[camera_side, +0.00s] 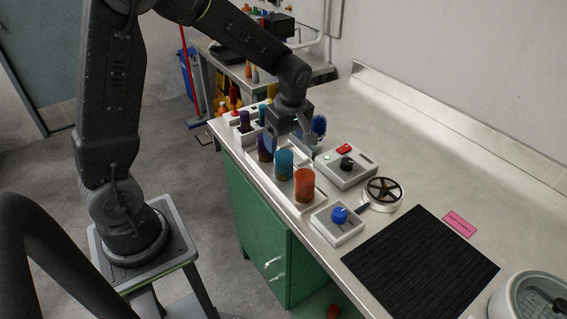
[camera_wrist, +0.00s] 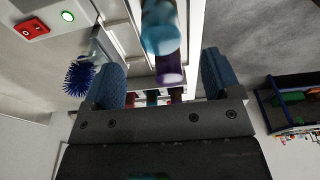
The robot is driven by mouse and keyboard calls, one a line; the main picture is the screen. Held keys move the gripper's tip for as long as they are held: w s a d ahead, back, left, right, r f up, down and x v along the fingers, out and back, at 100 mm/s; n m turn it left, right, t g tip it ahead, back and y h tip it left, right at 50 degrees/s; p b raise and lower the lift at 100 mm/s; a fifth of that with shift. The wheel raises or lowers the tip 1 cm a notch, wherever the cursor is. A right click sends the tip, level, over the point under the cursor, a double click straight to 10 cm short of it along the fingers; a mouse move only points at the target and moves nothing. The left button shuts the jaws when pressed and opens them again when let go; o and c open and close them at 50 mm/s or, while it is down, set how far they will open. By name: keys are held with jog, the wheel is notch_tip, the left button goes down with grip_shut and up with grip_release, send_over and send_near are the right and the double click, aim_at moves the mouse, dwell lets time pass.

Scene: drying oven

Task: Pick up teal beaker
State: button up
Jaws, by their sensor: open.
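The teal beaker (camera_side: 284,163) stands upright in the white tray (camera_side: 254,163), between a purple beaker (camera_side: 264,148) and an orange beaker (camera_side: 304,184). My gripper (camera_side: 293,136) is above and just behind the purple and teal beakers, pointing down. In the wrist view my gripper (camera_wrist: 162,66) is open, with its two blue-padded fingers wide apart and nothing held. There the teal beaker (camera_wrist: 160,28) shows at the top centre, beyond the fingertips. The purple beaker (camera_wrist: 170,68) shows between the fingers. The orange beaker is not clear in the wrist view.
A blue brush (camera_side: 319,125) stands close to my gripper, and it also shows left in the wrist view (camera_wrist: 79,76). A white box with a dark knob (camera_side: 346,164), a blue-knob box (camera_side: 339,215) and a round dial (camera_side: 383,192) lie to the right. A black mat (camera_side: 420,265) lies in front.

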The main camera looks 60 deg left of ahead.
aim_at(284, 154)
jog(key=f, duration=0.3)
jog(key=a+f, duration=0.1)
jog(key=f, duration=0.5)
jog(key=shift+a, duration=0.25)
jog(key=shift+r, duration=0.1)
jog(key=c, duration=1)
